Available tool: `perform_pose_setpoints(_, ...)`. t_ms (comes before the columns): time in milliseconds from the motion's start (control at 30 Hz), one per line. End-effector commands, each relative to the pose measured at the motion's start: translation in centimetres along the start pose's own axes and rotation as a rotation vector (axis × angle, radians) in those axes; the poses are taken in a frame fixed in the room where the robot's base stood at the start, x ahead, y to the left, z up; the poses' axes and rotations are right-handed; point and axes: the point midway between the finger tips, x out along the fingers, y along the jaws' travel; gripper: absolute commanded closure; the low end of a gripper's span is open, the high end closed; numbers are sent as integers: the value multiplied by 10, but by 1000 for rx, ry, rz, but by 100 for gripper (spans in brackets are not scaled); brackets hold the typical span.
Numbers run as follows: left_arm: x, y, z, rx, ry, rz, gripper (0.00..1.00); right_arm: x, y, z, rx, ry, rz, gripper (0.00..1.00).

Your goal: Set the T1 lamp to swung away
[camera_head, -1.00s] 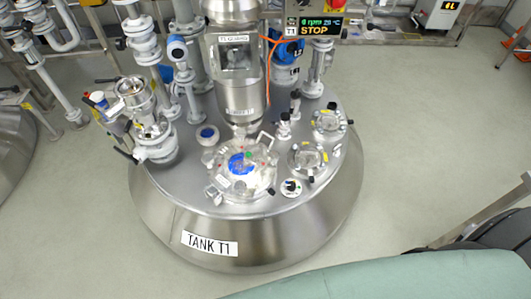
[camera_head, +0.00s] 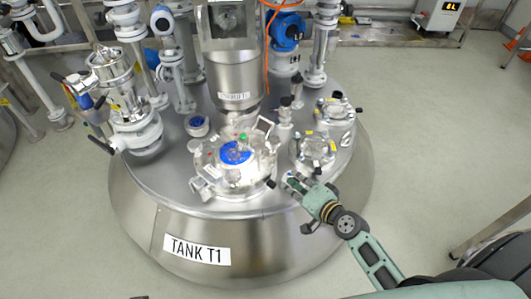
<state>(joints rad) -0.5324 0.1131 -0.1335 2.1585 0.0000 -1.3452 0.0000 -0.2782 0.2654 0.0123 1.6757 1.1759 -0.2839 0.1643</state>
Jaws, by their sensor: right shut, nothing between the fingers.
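Tank T1 (camera_head: 300,232) is a wide steel vessel with a domed top and a "TANK T1" label (camera_head: 197,249). I cannot tell for sure which fitting on its top is the T1 lamp. Two round glass-like fittings with clamps stand on the right side, a nearer one (camera_head: 315,146) and a farther one (camera_head: 337,107). My right gripper (camera_head: 291,182) is shut and empty, low over the front right of the top, just in front of the nearer fitting. It covers the spot of a small round white dial; contact cannot be told. My left gripper is out of view.
A round manway with a blue centre (camera_head: 236,153) lies left of my right gripper. A steel column (camera_head: 232,70) rises behind it. Pipes and a valve assembly (camera_head: 130,105) crowd the left. Open floor (camera_head: 430,130) lies to the right.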

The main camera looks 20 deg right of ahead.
Motion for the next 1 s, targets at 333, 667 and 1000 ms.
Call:
perform_pose_setpoints(333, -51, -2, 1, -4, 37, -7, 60, -6, -76, -62, 259, 114, -272, 100)
perform_pose_setpoints(667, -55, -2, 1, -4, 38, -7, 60, -7, -80, -66, 271, 118, -280, 100)
perform_pose_setpoints(1000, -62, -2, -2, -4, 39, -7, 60, 25, -90, -71, 272, 118, -281, 100)
